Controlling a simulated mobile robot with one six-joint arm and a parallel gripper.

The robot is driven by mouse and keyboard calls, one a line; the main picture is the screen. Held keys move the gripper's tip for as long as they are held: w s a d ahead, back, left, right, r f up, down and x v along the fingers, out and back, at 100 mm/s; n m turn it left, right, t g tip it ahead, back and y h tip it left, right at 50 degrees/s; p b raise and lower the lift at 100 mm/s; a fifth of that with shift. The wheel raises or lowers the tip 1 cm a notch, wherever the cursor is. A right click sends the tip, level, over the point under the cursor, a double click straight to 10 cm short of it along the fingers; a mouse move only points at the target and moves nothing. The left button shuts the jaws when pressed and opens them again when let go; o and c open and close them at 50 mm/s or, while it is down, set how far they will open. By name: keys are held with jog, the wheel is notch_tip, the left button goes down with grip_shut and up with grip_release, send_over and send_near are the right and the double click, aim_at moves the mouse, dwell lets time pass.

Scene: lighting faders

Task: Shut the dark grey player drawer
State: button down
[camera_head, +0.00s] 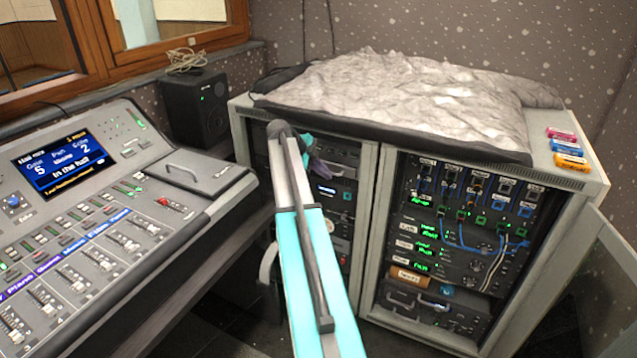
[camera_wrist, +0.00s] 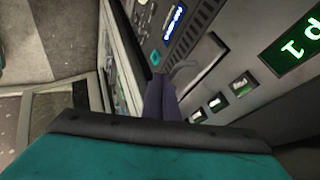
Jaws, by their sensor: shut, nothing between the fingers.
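A dark grey unit with a blue display and a teal button (camera_head: 327,190) sits in the left bay of the rack, partly hidden behind my arm. It looks like the player, and its face also shows in the wrist view (camera_wrist: 190,25). I cannot tell whether its drawer stands out from the rack. My gripper (camera_head: 321,166) is at the upper part of this bay, mostly behind my arm in the head view. In the wrist view its purple fingers (camera_wrist: 157,80) are together and empty, close to the unit fronts. Contact cannot be told.
The grey rack (camera_head: 372,200) has a right bay with cables and green-lit labels. A crumpled cover (camera_head: 400,95) lies on top, with small coloured boxes (camera_head: 568,146) at its right. An open door (camera_head: 610,270) stands at the right. A mixing console (camera_head: 90,220) and a speaker (camera_head: 197,105) are left.

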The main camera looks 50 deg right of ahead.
jog(key=shift+w+d+r, duration=0.1)
jog(key=shift+d, duration=0.25)
dwell(0.3)
jog(key=w+a+r+b, duration=0.1)
jog(key=a+r, duration=0.6)
jog(key=a, duration=0.3)
jog(key=shift+w+b, duration=0.25)
jog(key=shift+b, duration=0.05)
jog(key=shift+s+f, duration=0.1)
dwell(0.5)
